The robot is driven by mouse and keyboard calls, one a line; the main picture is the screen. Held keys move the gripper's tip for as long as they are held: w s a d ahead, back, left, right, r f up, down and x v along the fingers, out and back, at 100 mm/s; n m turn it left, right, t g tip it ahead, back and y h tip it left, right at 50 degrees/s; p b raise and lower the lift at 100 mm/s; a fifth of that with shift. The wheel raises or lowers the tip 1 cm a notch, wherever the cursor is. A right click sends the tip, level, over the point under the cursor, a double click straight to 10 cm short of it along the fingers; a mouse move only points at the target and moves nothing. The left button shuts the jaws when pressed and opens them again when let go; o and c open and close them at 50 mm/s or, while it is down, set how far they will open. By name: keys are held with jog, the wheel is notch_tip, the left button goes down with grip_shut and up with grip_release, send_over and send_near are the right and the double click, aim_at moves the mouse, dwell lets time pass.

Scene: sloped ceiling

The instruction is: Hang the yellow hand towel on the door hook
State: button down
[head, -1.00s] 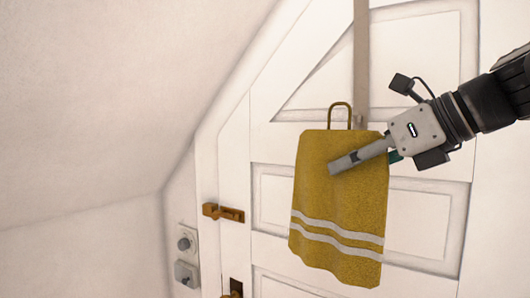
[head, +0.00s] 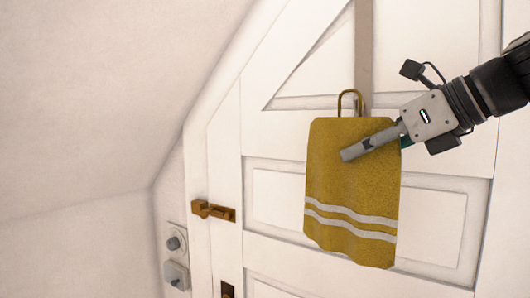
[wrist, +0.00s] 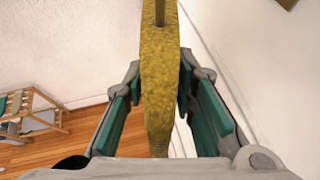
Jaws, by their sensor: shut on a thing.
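The yellow hand towel (head: 352,190) has two pale stripes near its lower edge and a stiff loop (head: 341,100) on top. My gripper (head: 352,154) is shut on its upper part and holds it upright in front of the door. In the wrist view the towel (wrist: 160,75) stands edge-on between the teal pads of my gripper (wrist: 158,88). A grey-beige strap (head: 365,50) runs down the door to just behind the loop. The hook at its lower end is mostly hidden; I cannot tell whether the loop is around it.
The white panelled door (head: 275,195) stands behind the towel, with a brass latch (head: 215,211) at its left edge. Wall switches (head: 175,243) and the sloped ceiling (head: 90,90) are to the left. A wooden rack (wrist: 38,115) stands on the floor in the wrist view.

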jog(key=shift+w+d+f+b, duration=0.35)
jog(key=shift+w+d, duration=0.25)
jog(key=shift+w, duration=0.15)
jog(key=shift+w+d+f+b, duration=0.35)
jog(key=shift+w+d, duration=0.2)
jog(key=shift+w, duration=0.25)
jog(key=shift+w+d+f+b, duration=0.25)
jog(key=shift+w+d+b, duration=0.15)
jog(key=shift+w+d, duration=0.3)
jog(key=shift+w+f, duration=0.15)
jog(key=shift+f, duration=0.05)
jog(key=c, duration=1.2)
grip_release()
jog(key=shift+c, duration=0.2)
jog(key=shift+r, duration=0.1)
